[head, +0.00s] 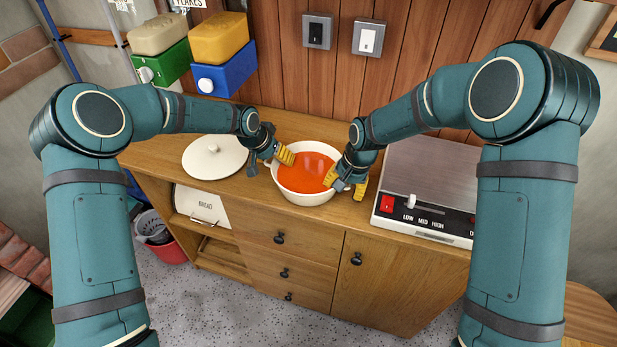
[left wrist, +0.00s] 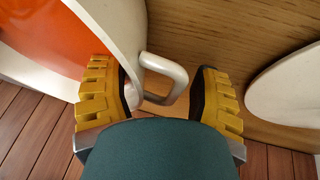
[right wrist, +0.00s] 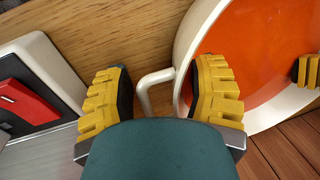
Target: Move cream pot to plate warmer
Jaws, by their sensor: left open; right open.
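The cream pot (head: 303,198) stands on the wooden cabinet top, full of orange-red liquid. The plate warmer (head: 428,185), with a grey top and a red switch, stands to its right. My left gripper (head: 275,158) is open at the pot's left side; in the left wrist view its fingers straddle the pot's loop handle (left wrist: 165,78), one finger over the rim side. My right gripper (head: 346,184) is open at the pot's right side; in the right wrist view its fingers straddle the other handle (right wrist: 152,88), one inside the rim. Neither is closed on a handle.
A round cream lid (head: 214,158) lies on the cabinet top left of the pot. Green (head: 165,65) and blue (head: 226,72) dispensers hang on the wall at the back left. The plate warmer's top looks clear, partly hidden by my right arm.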

